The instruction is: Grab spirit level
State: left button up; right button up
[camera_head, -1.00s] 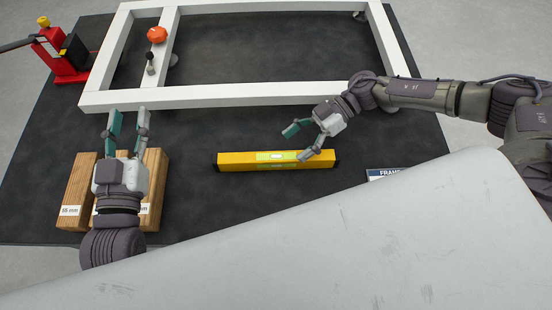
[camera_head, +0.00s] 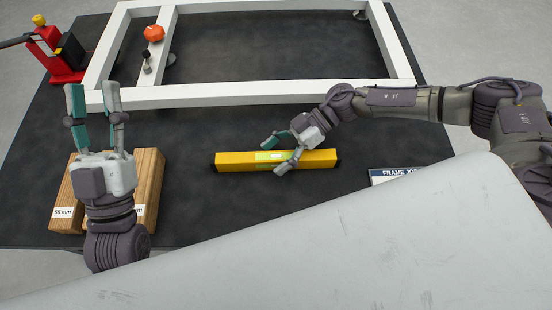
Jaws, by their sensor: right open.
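The spirit level (camera_head: 240,162) is a yellow bar with black end caps and a pale green vial window in its middle. It lies flat on the dark mat, in front of the white frame. My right gripper (camera_head: 272,157) is open over the middle of the level, its fingers pointing left and partly covering the vial area. I cannot tell whether its fingers touch the level. My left gripper (camera_head: 94,102) is open and empty, above the mat at the left, its fingertips by the near left corner of the frame.
The white frame (camera_head: 250,94) fills the back of the dark mat (camera_head: 200,210). Wooden blocks (camera_head: 149,175) with size labels lie below my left gripper. A red jack (camera_head: 62,62) stands at the far left. A blue-and-white sign (camera_head: 392,175) lies right of the level.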

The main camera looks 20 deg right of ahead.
jog(key=shift+c, duration=0.4)
grip_shut()
jog(key=shift+r, duration=0.15)
